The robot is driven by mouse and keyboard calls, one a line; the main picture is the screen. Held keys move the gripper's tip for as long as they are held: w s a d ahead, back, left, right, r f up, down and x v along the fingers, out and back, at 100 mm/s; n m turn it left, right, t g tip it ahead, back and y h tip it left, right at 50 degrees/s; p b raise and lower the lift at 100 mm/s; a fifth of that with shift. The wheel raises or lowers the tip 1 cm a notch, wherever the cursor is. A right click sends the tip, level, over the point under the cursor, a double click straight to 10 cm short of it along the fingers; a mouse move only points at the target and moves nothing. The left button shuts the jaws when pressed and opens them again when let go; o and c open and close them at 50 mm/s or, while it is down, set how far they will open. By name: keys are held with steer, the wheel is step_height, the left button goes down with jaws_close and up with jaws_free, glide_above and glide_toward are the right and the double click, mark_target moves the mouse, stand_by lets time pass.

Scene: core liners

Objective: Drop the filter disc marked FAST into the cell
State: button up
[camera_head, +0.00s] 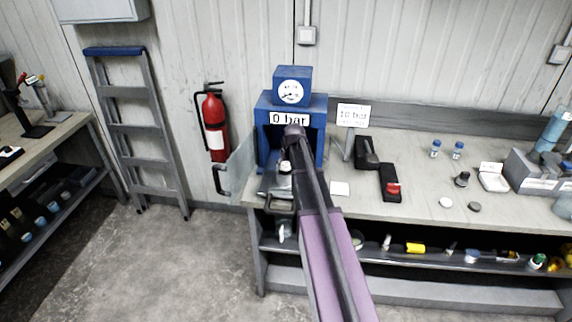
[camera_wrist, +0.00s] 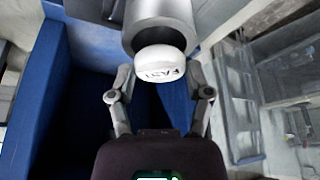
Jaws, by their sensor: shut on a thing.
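The white filter disc (camera_wrist: 160,63), marked FAST, sits between the fingertips of my gripper (camera_wrist: 160,72) in the wrist view; the lettering appears upside down. My gripper is shut on it. A grey metal cylinder (camera_wrist: 163,15), which looks like the cell, is right beyond the disc, and the disc overlaps its dark-rimmed end in the picture. I cannot tell whether they touch. In the head view my gripper (camera_head: 286,160) is at the front of the blue press (camera_head: 318,112), and my arm hides much of that spot.
The press has a gauge on top and a sign reading 0 bar (camera_head: 289,119). A sign (camera_head: 353,115) reading 10 bar stands to its right. Two small discs (camera_head: 446,203) (camera_head: 474,207), a black open case (camera_head: 390,183) and small bottles (camera_head: 436,148) are on the bench. A clear panel (camera_head: 238,165) is left of the press.

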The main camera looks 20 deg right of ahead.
steer(key=shift+f, duration=0.35)
steer(key=o, duration=0.9)
steer(key=shift+o, duration=0.2)
steer(key=shift+s+a, duration=0.1)
steer(key=s+a+f+g, duration=0.1)
steer(key=s+a+g, duration=0.3)
steer(key=s+a, duration=1.8)
steer(key=s, duration=0.3)
steer(key=shift+a+f+n+g, duration=0.2)
steer(key=shift+a+n+g, duration=0.1)
steer(key=shift+a+n, duration=0.1)
steer(key=shift+s, duration=0.1)
